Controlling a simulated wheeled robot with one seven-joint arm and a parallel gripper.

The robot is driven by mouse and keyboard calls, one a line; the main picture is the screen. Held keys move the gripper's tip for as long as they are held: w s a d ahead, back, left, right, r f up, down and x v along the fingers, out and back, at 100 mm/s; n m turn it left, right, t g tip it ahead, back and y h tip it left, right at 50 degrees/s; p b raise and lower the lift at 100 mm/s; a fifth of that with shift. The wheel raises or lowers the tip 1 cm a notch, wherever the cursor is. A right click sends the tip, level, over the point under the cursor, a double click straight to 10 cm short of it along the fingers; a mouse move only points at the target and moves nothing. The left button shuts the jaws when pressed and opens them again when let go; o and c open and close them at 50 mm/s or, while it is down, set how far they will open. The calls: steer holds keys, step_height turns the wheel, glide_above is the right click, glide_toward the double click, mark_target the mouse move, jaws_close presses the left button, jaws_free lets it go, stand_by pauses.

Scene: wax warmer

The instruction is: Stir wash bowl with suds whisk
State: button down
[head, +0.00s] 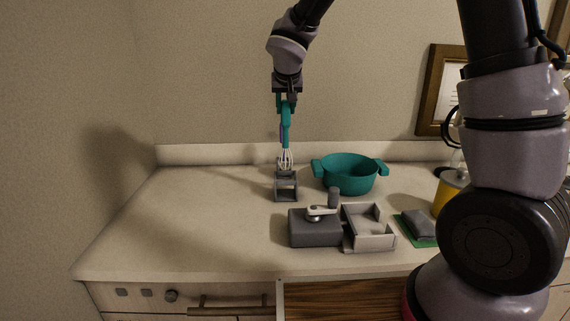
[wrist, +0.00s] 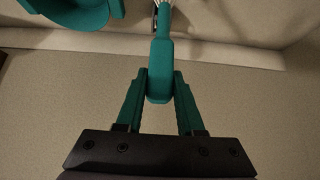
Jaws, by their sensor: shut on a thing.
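The suds whisk has a teal handle (head: 286,132) and pale wire loops (head: 286,160). My gripper (head: 285,103) is shut on the upper handle, and the whisk hangs upright with its wires down. In the wrist view my gripper (wrist: 159,88) has its teal fingers on either side of the whisk handle (wrist: 161,60). The whisk's wires are at the top of a small grey stand (head: 287,188); I cannot tell whether they are inside it. The teal wash bowl (head: 350,176), with two side handles, stands to the right of the stand. Part of the bowl shows in the wrist view (wrist: 75,12).
A dark grey box (head: 314,232) with a lever on top and an open pale tray (head: 370,240) stand in front of the bowl. A green mat with a grey cloth (head: 418,226) and a yellow container (head: 447,192) are at right. The counter's left side (head: 190,215) is clear.

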steer(key=shift+r, duration=0.1)
stand_by(0.3)
steer(key=shift+r, duration=1.65)
